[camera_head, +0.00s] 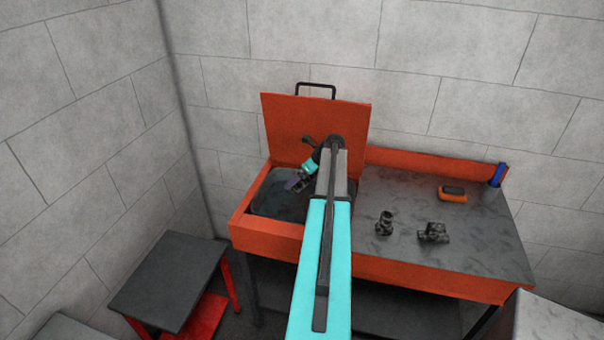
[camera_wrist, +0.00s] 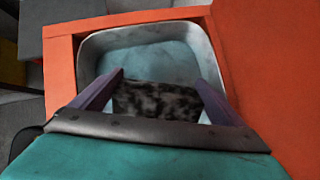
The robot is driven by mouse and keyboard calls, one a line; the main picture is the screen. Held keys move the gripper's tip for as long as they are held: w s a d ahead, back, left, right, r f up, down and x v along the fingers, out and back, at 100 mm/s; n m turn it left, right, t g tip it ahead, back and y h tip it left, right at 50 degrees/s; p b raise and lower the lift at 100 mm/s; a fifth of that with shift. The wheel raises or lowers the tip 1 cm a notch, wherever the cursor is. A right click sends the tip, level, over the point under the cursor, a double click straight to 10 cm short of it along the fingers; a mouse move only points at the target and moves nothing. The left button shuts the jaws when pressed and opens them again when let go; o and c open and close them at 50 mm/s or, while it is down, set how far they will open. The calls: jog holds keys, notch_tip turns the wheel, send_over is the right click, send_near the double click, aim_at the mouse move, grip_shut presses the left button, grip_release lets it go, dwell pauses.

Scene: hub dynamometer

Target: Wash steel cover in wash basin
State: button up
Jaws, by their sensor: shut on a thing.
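The wash basin (camera_head: 268,207) is a grey tub set in the left end of an orange bench; in the wrist view the basin (camera_wrist: 148,38) has a rounded metal rim and a blue-grey bottom. My gripper (camera_head: 294,186) points down over the basin's opening. In the wrist view my gripper (camera_wrist: 160,78) has its two purple fingers on either side of a dark, mottled piece, which I take to be the steel cover (camera_wrist: 156,100). It is shut on this piece. The near part of the piece is hidden by my gripper body. Its height above the basin bottom is unclear.
An orange lid (camera_head: 312,125) stands raised behind the basin. On the grey bench top (camera_head: 420,200) at right are two dark metal parts (camera_head: 384,223) (camera_head: 433,233), an orange device (camera_head: 453,194) and a blue item (camera_head: 499,175). A low dark table (camera_head: 168,280) stands at left.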

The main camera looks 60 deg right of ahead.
jog(key=shift+s+d+r, duration=0.1)
jog(key=shift+s+d, duration=0.25)
jog(key=shift+d, duration=0.05)
jog(key=shift+f, duration=0.2)
jog(key=shift+f+b, duration=4.25)
jog(key=shift+f, duration=2.55)
jog(key=shift+r+p, duration=4.05)
jog(key=shift+r, duration=2.5)
